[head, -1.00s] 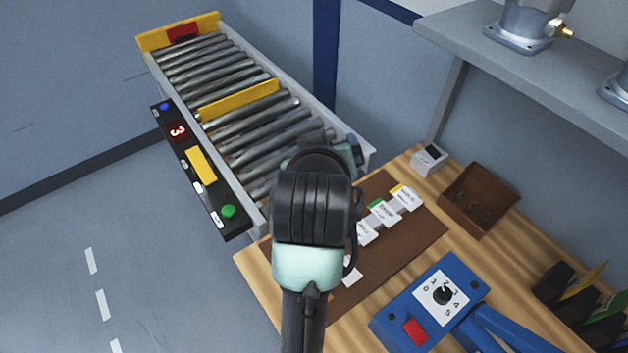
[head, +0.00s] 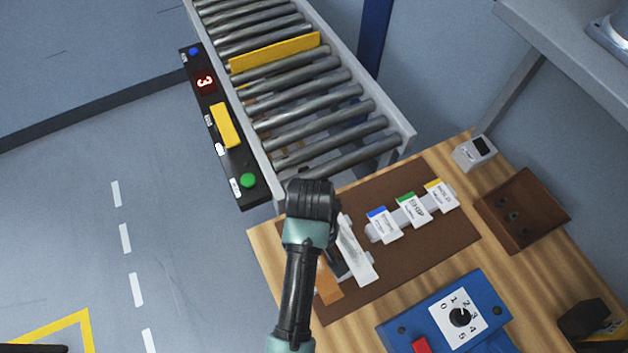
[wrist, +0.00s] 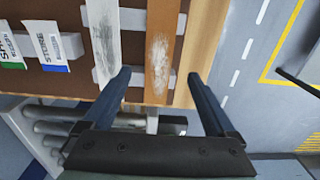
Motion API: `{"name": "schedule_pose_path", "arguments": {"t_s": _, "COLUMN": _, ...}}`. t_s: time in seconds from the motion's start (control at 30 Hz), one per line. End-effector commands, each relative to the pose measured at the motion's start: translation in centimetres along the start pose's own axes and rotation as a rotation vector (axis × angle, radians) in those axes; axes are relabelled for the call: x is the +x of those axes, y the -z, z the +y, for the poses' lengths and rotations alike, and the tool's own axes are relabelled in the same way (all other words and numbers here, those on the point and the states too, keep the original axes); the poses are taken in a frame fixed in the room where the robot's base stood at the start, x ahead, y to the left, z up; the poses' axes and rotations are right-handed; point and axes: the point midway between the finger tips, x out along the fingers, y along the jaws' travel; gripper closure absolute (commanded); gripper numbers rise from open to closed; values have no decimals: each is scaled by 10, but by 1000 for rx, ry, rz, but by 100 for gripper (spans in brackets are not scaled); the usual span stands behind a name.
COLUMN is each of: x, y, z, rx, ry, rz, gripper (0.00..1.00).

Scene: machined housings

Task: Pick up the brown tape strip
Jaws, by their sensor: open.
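The brown tape strip (wrist: 162,55) shows in the wrist view as an orange-brown band with a pale worn patch, lying across light grey bars. In the head view its lower part (head: 328,285) shows at the left edge of the brown mat (head: 408,258); the rest is hidden by my arm. A whitish strip (wrist: 104,45) lies beside it, also visible in the head view (head: 357,252). My gripper (wrist: 159,76) is open and empty. In the wrist view its fingers appear on either side of the brown strip, with the whitish strip's end near one finger.
Tags with blue (head: 382,224), green (head: 413,209) and yellow (head: 441,196) edges lie on the mat. A roller conveyor (head: 318,125) stands behind the bench. A blue switch box (head: 485,300) and a brown tray (head: 522,208) are to the right.

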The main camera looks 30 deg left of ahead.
Motion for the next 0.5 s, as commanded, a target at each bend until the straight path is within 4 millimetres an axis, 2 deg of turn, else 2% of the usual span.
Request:
{"name": "schedule_pose_path", "arguments": {"t_s": 0.17, "x": 14, "y": -1, "z": 0, "rx": 0, "ry": 3, "rz": -4, "gripper": 9}}
{"name": "schedule_pose_path", "arguments": {"t_s": 0.4, "x": 46, "y": -1, "z": 1, "rx": 0, "ry": 1, "rz": -2, "gripper": 9}}
{"name": "schedule_pose_path", "arguments": {"t_s": 0.5, "x": 52, "y": -1, "z": 2, "rx": 1, "ry": 0, "rz": 0, "gripper": 9}}
